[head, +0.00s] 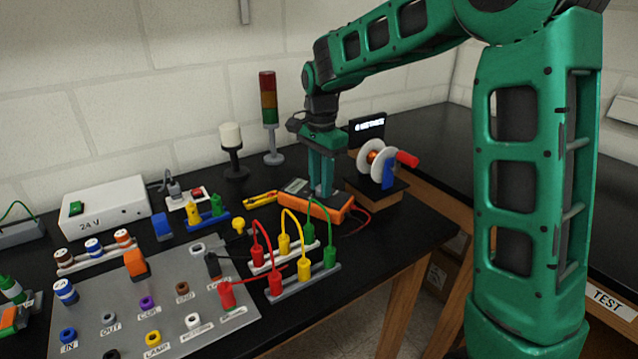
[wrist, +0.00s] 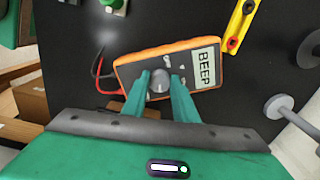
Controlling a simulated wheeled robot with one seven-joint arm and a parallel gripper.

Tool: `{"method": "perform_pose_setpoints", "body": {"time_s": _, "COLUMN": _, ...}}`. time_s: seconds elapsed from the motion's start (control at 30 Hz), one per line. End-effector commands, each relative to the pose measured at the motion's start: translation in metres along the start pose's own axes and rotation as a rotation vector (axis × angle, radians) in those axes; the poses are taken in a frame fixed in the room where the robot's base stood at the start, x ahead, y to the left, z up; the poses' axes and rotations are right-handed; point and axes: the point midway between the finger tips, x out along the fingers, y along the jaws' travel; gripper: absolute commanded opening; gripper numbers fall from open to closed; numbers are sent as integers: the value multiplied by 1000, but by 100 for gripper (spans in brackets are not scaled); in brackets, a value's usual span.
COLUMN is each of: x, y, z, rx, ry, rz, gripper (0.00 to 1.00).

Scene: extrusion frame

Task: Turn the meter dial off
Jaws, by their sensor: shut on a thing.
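The orange meter (head: 315,206) lies on the black bench, with a grey face and a small screen. In the wrist view the meter (wrist: 128,68) shows its screen (wrist: 205,68) reading "BEEP". Its round grey dial (wrist: 160,82) sits between my fingertips. My gripper (head: 321,192) points straight down onto the meter in the head view. In the wrist view my gripper (wrist: 160,84) has its two green fingers on either side of the dial, shut on it. The dial's pointer mark is too small to read with certainty.
A wire spool (head: 378,163) stands just right of the meter. Test leads (head: 290,235) in red, yellow and green stand in front. A yellow tool (head: 260,200) lies to the left. A stack light (head: 268,110) and a white-topped post (head: 232,145) stand behind.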

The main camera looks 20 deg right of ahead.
Motion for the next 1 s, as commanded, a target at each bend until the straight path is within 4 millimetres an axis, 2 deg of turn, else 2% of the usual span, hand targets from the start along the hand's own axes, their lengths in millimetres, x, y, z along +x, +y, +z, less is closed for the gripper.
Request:
{"method": "perform_pose_setpoints", "body": {"time_s": 0.63, "x": 0, "y": 0, "z": 0, "rx": 1, "ry": 0, "rz": -1, "gripper": 3}}
{"method": "perform_pose_setpoints", "body": {"time_s": 0.67, "x": 0, "y": 0, "z": 0, "rx": 1, "ry": 0, "rz": -1, "gripper": 30}}
{"method": "perform_pose_setpoints", "body": {"time_s": 0.7, "x": 0, "y": 0, "z": 0, "rx": 1, "ry": 0, "rz": -1, "gripper": 40}}
{"method": "perform_pose_setpoints", "body": {"time_s": 0.73, "x": 0, "y": 0, "z": 0, "rx": 1, "ry": 0, "rz": -1, "gripper": 45}}
{"method": "perform_pose_setpoints", "body": {"time_s": 1.0, "x": 0, "y": 0, "z": 0, "rx": 1, "ry": 0, "rz": -1, "gripper": 45}}
